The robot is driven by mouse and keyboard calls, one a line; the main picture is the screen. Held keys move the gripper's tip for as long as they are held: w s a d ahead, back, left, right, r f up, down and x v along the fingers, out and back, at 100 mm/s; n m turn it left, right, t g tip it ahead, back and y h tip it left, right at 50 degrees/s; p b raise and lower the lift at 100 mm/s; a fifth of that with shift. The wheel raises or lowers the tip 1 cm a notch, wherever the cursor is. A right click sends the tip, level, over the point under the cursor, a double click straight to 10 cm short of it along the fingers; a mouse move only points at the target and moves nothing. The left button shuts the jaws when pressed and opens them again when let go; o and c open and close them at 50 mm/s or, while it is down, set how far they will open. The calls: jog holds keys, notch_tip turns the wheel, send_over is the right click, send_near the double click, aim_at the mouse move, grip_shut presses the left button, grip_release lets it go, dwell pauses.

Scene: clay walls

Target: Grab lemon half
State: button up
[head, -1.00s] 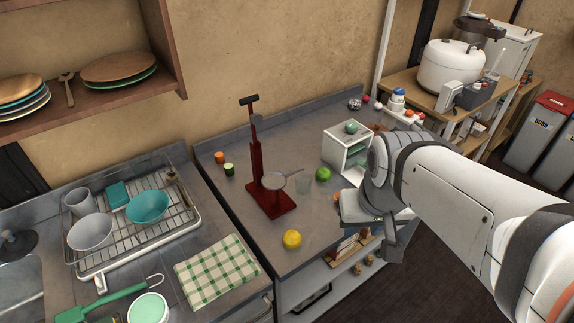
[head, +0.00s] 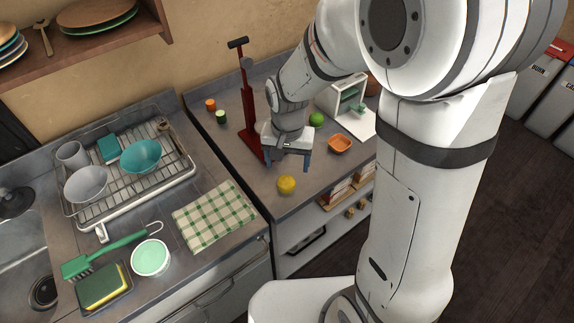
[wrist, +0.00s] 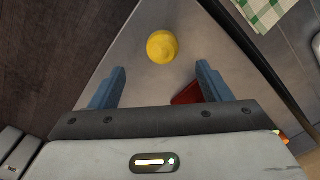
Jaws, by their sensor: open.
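The lemon half (head: 286,185), a small round yellow thing, sits on the grey counter near its front edge. In the wrist view the lemon half (wrist: 162,46) lies ahead of the fingertips, roughly centred between them but beyond their reach. My gripper (head: 287,164) is above the counter just behind the lemon half, pointing down. In the wrist view my gripper (wrist: 161,68) has its two blue fingers wide apart with nothing between them.
A dark red press (head: 248,140) stands close to the left of my gripper; its base shows beside the right finger in the wrist view. A checked cloth (head: 214,215) lies left.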

aim_at(286, 177)
jog(key=f, duration=0.8)
jog(key=shift+w+a+f, duration=0.1)
jog(key=shift+w+a, duration=0.1)
jog(key=shift+w, duration=0.1)
jog(key=shift+c, duration=0.2)
jog(key=c, duration=1)
